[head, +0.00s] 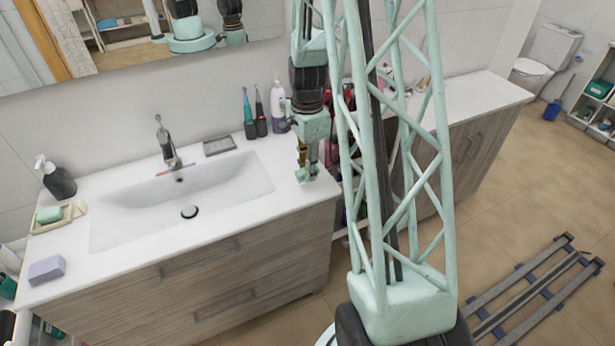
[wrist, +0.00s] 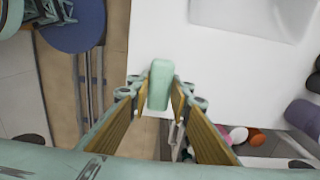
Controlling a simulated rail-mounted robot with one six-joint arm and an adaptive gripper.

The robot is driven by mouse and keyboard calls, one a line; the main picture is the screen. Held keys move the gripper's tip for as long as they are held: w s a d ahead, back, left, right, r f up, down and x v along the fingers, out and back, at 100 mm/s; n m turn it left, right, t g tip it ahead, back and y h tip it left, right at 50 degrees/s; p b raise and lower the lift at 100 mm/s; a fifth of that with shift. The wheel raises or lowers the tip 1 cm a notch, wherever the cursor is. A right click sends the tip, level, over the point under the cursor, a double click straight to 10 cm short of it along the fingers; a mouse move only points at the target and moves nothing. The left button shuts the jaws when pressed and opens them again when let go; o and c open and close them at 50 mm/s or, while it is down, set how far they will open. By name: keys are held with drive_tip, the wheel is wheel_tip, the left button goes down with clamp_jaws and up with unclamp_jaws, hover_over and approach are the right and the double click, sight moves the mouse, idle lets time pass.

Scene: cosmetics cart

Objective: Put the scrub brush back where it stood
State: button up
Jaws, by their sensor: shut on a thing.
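My gripper (head: 306,170) is over the right end of the sink counter, beside the gap where the cart stands. In the wrist view my gripper (wrist: 160,98) is shut on a pale green, rounded oblong thing, which I take to be the scrub brush (wrist: 160,83). It is held upright between the fingertips, and no bristles show. Behind it are the white counter's edge and the brown floor. In the head view the held thing is small and hard to make out. Whether it touches the counter cannot be told.
The white sink counter (head: 298,195) has bare room around its right end. A white pump bottle (head: 278,106) and electric toothbrushes (head: 248,115) stand at the back. A purple sponge (head: 47,270) lies front left. My lattice column hides much of the cart.

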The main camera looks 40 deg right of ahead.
drive_tip(key=shift+w+d+f, duration=0.1)
drive_tip(key=shift+w+d, duration=0.2)
drive_tip(key=shift+d, duration=0.1)
drive_tip(key=shift+f, duration=1.7)
drive_tip(key=shift+f, duration=0.15)
drive_tip(key=o, duration=0.8)
drive_tip(key=shift+c, duration=0.2)
drive_tip(key=shift+r, duration=0.2)
drive_tip(key=shift+r+p, duration=0.3)
drive_tip(key=shift+r, duration=5.65)
